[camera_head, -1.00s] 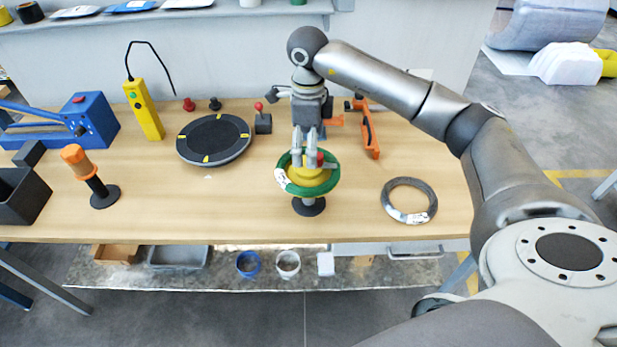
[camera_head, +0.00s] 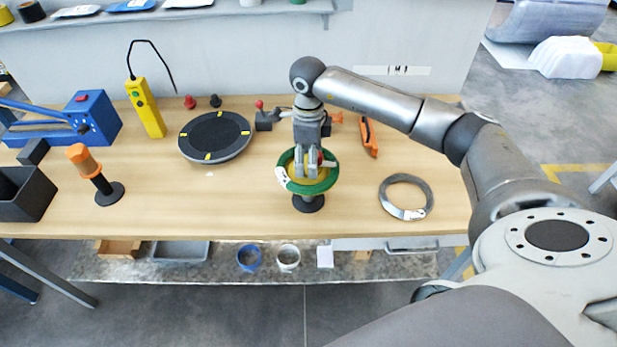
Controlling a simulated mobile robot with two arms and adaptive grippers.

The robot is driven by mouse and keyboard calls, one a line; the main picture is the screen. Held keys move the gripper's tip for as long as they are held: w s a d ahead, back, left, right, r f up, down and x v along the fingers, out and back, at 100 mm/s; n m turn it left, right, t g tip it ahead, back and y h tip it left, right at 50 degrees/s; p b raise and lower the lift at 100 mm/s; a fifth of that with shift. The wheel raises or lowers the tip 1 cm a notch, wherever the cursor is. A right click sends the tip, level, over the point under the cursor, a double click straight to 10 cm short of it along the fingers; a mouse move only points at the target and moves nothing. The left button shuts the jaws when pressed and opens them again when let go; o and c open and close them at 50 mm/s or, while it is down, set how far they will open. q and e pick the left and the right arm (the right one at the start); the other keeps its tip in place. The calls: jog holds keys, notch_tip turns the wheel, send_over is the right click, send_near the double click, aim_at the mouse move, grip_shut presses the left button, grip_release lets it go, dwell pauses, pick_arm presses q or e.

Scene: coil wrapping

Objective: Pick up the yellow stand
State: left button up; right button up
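The yellow stand (camera_head: 293,169) is at the front middle of the table, on a dark round base (camera_head: 308,204). A green coil (camera_head: 319,187) with a white tag lies around its yellow part. My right gripper (camera_head: 307,176) points down over the stand's centre, its fingertips at the yellow top inside the green ring. The fingers hide much of the yellow part, and a bit of red shows beside them. I cannot tell whether they grip it. My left gripper is not in view.
An orange-handled tool (camera_head: 369,138) lies behind. An orange-topped post (camera_head: 83,160) and a blue device (camera_head: 92,117) stand farther left. Table on both sides of the stand is clear.

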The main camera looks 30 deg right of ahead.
jog(key=c, duration=0.7)
jog(key=shift+w, duration=0.1)
jog(key=shift+c, duration=0.7)
jog(key=shift+r, duration=0.15)
